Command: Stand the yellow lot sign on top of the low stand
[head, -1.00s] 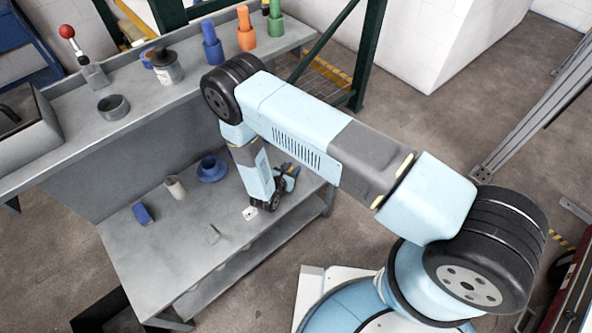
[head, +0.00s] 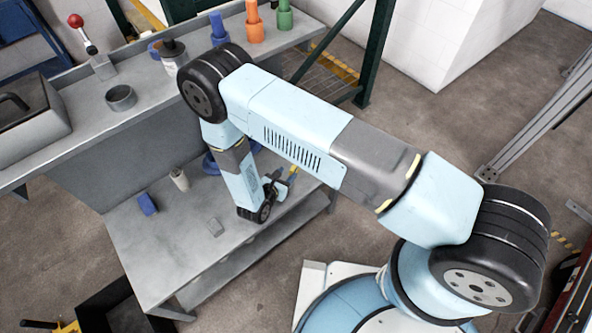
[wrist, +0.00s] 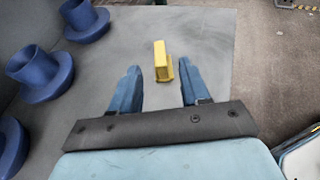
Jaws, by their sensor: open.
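The yellow lot sign (wrist: 161,60) stands on the grey bench top in the wrist view, a small upright yellow block with a foot. My gripper (wrist: 158,82) is open, with its two blue fingers on either side of the sign's line and the sign just ahead between the tips. No contact shows. In the head view a bit of yellow (head: 292,173) shows beside my gripper (head: 278,186), which is partly hidden by my wrist.
Several blue flared pieces (wrist: 40,72) stand left of my gripper in the wrist view. A raised grey shelf (head: 140,110) with pegs and tins runs behind.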

